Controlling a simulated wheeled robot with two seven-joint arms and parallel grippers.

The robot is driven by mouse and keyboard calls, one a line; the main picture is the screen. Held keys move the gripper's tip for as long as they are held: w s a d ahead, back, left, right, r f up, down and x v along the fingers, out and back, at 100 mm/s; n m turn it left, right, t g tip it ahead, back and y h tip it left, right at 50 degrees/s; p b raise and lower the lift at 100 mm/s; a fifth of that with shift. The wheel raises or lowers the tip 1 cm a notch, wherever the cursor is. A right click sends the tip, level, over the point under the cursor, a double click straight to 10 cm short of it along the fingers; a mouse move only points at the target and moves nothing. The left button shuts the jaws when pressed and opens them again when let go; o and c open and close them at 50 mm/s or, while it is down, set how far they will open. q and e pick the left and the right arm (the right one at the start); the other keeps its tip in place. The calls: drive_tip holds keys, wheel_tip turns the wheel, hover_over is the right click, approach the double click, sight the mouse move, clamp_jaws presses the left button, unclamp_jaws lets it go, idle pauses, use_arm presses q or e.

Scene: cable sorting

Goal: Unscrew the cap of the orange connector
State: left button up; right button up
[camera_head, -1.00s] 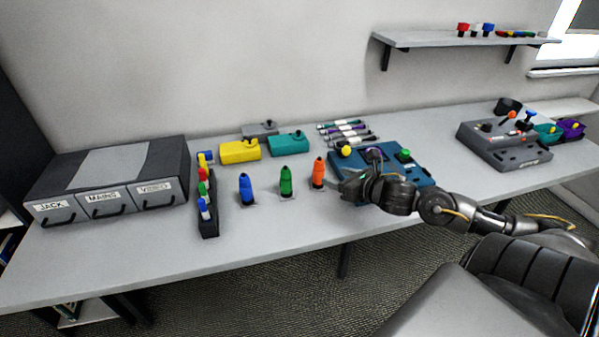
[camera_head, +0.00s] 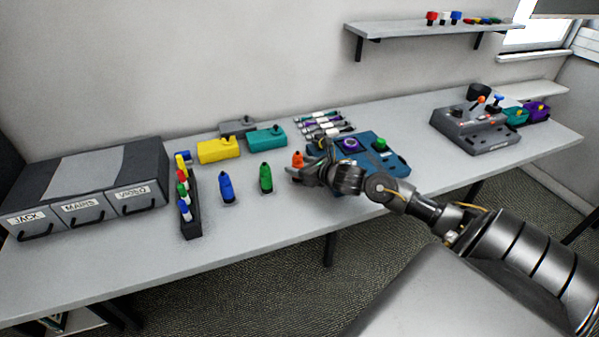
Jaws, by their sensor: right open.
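The orange connector (camera_head: 297,159) stands on the table to the right of the green connector. Only its upper part shows; my right gripper (camera_head: 301,172) hides the lower part. My right gripper is open and right at the connector, its fingers pointing left. I cannot tell whether the fingers touch it. The cap cannot be told apart from the body at this size. My left gripper is not in view.
The green connector (camera_head: 265,178) and blue connector (camera_head: 226,187) stand to the left. A blue box (camera_head: 392,168) lies partly behind my right arm. A rack (camera_head: 191,220) holds several coloured pieces. The front table strip is clear.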

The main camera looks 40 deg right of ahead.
sight(301, 156)
drive_tip(key=x, duration=0.2)
drive_tip(key=shift+w+d+p, duration=0.15)
drive_tip(key=shift+w+p, duration=0.15)
drive_tip(key=shift+p, duration=0.05)
drive_tip(key=shift+w+f, duration=0.35)
drive_tip(key=shift+w, duration=0.1)
drive_tip(key=c, duration=1.2)
drive_tip(key=shift+r, duration=0.45)
drive_tip(key=shift+c, duration=0.2)
wheel_tip(301, 156, up, 3)
drive_tip(key=shift+s+f+b, duration=0.15)
drive_tip(key=shift+b, duration=0.65)
drive_tip(key=s+d+r+b, duration=0.1)
drive_tip(key=s+d+r, duration=0.2)
drive_tip(key=s+r, duration=0.6)
drive_tip(key=shift+f+v, duration=0.45)
drive_tip(key=shift+v, duration=1.65)
drive_tip(key=shift+s, duration=0.2)
